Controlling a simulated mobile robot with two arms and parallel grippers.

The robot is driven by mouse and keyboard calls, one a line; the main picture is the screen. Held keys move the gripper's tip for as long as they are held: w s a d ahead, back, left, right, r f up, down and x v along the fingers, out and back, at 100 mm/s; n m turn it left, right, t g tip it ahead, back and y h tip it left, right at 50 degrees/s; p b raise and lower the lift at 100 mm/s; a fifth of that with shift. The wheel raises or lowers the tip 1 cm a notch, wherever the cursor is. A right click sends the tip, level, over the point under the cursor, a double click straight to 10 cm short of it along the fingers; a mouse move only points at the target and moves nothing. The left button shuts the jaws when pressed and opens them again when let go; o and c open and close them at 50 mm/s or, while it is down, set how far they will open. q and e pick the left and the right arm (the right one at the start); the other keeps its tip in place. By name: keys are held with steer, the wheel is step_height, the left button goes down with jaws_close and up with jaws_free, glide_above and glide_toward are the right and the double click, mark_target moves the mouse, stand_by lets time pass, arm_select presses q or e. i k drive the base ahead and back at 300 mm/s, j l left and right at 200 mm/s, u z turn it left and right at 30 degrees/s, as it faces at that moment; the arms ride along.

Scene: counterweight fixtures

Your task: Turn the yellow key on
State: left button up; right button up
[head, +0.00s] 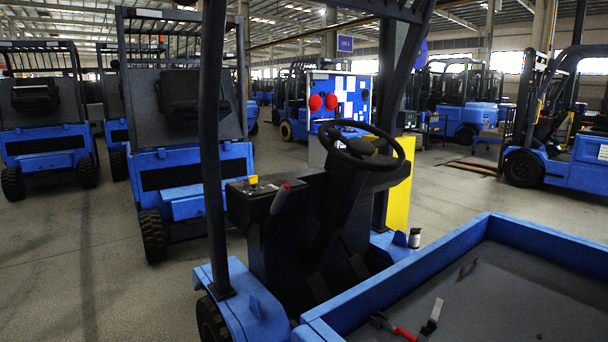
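The small yellow key (253,180) sits on top of the dark dashboard panel (240,205) of the nearest blue forklift, left of the steering wheel. At this size I cannot tell which way it is turned. Beside it, to the right, a dark lever with a red tip (286,187) leans up from the panel. The black steering wheel (398,153) stands to the right on its column. Neither of my grippers shows in the head view, and nothing is seen touching the key.
A dark upright post (213,150) rises just left of the dashboard. A blue-walled bed (400,285) fills the lower right, with a red-handled tool (404,333) in it. A small white-and-black object (414,238) stands near its rim. Other forklifts (185,165) stand behind; floor at left is clear.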

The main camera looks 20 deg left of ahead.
mark_target(253, 180)
steer(key=i+j+z, duration=0.35)
steer(key=j+z, duration=0.15)
steer(key=j, duration=0.25)
steer(key=i+j+z, duration=0.1)
steer(key=j+z, duration=0.15)
steer(key=j, duration=0.15)
steer(key=i+j+z, duration=0.1)
steer(key=j+z, duration=0.15)
steer(key=j, duration=0.2)
